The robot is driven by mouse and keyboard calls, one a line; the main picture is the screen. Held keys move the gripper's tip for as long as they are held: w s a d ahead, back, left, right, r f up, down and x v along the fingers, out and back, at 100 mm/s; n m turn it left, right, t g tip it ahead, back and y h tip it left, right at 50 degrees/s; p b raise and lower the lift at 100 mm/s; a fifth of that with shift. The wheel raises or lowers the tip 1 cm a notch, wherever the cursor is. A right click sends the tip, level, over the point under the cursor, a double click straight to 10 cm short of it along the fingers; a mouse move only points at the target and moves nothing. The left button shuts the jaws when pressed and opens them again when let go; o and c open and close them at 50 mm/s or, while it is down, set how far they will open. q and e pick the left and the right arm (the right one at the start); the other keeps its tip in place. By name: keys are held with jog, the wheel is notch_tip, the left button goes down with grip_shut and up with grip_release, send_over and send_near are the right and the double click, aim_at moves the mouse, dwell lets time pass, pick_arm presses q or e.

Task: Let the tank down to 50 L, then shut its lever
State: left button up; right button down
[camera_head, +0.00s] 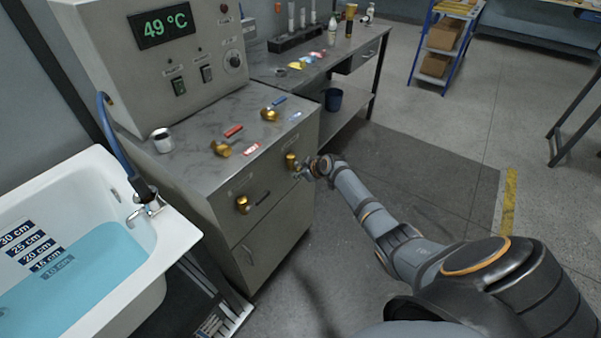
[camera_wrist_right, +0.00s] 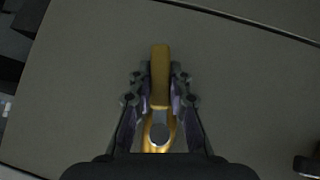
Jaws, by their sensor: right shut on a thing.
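My right gripper (camera_head: 302,170) is at the front of the grey cabinet, at its right-hand brass lever (camera_head: 291,160). In the right wrist view the gripper (camera_wrist_right: 160,95) is shut on the brass lever (camera_wrist_right: 160,65), which lies between its fingers and points up in the picture. Another brass lever (camera_head: 243,204) is on the same cabinet front, to the left. No litre scale can be read in these views. My left gripper is out of view.
A white tub (camera_head: 182,228) with blue water and centimetre labels stands at the left. The cabinet top (camera_head: 190,165) bears two brass valves with red and blue tags and a metal cup (camera_head: 162,140). A display (camera_head: 162,24) reads 49 °C. Open floor lies to the right.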

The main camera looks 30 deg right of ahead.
jog(key=shift+s+a+f+m+g+y+b, duration=0.15)
jog(key=shift+a+m+g+y+b, duration=0.15)
jog(key=shift+y+b, duration=0.15)
jog(key=shift+s+a+f+m+g+y+b, duration=0.1)
jog(key=shift+a+m+g+y+b, duration=0.1)
jog(key=shift+m+y+b, duration=0.25)
jog(key=shift+a, duration=0.1)
jog(key=c, duration=1.2)
grip_release()
jog(key=shift+r, duration=0.1)
jog(key=shift+v, duration=6)
